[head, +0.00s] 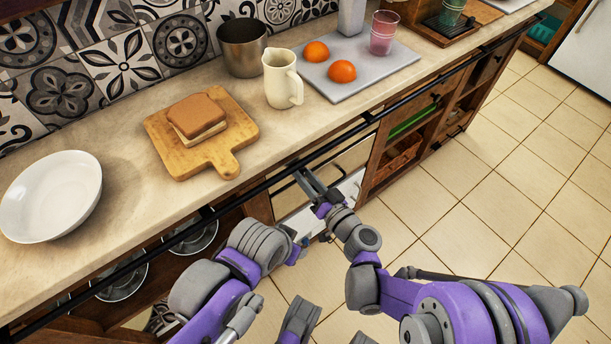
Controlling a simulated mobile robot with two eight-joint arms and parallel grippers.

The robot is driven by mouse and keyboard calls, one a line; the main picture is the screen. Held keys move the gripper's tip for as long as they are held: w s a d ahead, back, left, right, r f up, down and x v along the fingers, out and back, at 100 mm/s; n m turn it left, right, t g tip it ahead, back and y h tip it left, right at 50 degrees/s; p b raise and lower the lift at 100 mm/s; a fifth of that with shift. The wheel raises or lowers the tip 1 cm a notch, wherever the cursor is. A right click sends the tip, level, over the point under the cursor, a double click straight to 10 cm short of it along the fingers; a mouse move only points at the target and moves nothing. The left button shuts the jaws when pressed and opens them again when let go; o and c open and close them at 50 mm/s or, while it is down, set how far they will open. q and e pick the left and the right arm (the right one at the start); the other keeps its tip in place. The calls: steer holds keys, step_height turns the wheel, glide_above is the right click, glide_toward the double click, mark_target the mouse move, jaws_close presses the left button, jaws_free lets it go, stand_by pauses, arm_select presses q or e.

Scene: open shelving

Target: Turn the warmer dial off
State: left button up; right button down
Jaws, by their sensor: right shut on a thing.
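The warmer (352,187) is a pale, flat-fronted unit built in under the counter, in the middle of the head view. My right gripper (309,184) is at the upper part of its front, just below the black rail. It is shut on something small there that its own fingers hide. I cannot make out the warmer dial apart from the gripper. My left gripper (297,249) is lower and to the left, in front of the cabinets and apart from the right gripper. Its fingers are too small and covered to read.
A black rail (258,187) runs along the counter's front edge, close to both arms. On the counter (116,223) are a white plate (52,196), a board (222,160) with a sandwich, a cream pitcher (283,80), a pot and a tray (378,72). The tiled floor at right is clear.

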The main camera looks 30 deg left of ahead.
steer(key=c, duration=0.5)
jaws_free()
steer(key=v, duration=1)
steer(key=shift+s+d+r, duration=0.1)
steer(key=shift+s+d, duration=0.05)
steer(key=shift+d, duration=0.2)
